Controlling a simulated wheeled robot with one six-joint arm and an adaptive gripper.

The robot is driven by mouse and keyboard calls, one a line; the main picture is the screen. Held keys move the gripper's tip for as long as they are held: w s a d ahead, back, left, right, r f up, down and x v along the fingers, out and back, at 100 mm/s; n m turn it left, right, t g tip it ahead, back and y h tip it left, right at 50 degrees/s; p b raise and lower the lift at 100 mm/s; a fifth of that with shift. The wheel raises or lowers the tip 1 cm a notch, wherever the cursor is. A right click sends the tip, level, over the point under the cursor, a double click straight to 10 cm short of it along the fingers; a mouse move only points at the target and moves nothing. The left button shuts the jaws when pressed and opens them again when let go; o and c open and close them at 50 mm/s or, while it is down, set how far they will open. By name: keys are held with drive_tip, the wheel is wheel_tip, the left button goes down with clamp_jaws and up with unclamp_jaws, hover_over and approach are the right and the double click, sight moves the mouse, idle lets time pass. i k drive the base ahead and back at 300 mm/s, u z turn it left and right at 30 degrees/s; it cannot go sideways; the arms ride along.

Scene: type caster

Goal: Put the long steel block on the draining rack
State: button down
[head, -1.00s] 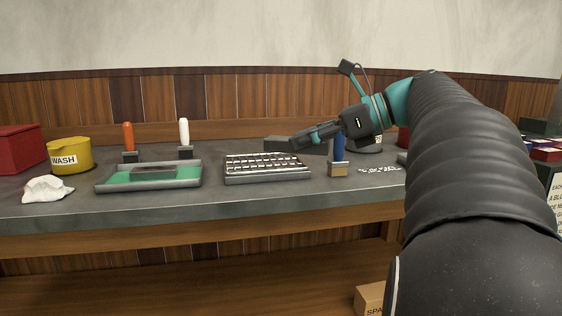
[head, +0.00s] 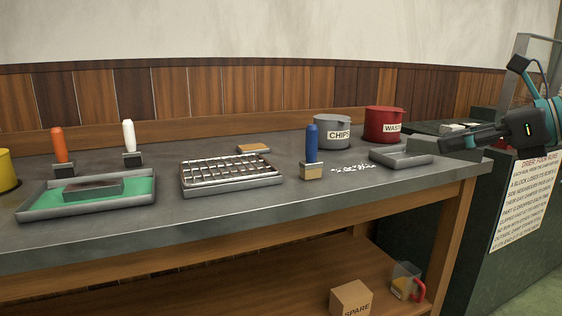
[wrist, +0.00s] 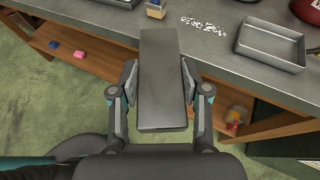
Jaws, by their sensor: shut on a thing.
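My gripper (wrist: 162,85) is shut on the long steel block (wrist: 160,60), a plain grey bar, with one finger on each long side. In the wrist view the block points away from me, over the floor and the bench's front edge. In the head view the gripper (head: 470,138) is at the far right, and the block (head: 459,150) shows partly below it, near the bench's right end. A slatted, grid-topped rack (head: 230,172), which looks like the draining rack, sits mid-bench, well left of the gripper.
A green-lined tray (head: 40,208) holding a dark block is at left. A blue-handled brush (head: 312,150), white chips (head: 352,168) and an empty metal tray (head: 400,160) are right of the rack. CHIPS (head: 335,133) and WASTE (head: 385,125) pots stand behind. A signed cabinet (head: 520,205) adjoins.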

sight(227, 166)
drive_tip(key=z, duration=2.3)
drive_tip(key=k, duration=2.55)
drive_tip(key=u, duration=1.9)
drive_tip(key=i, duration=0.95)
drive_tip(key=z, duration=0.05)
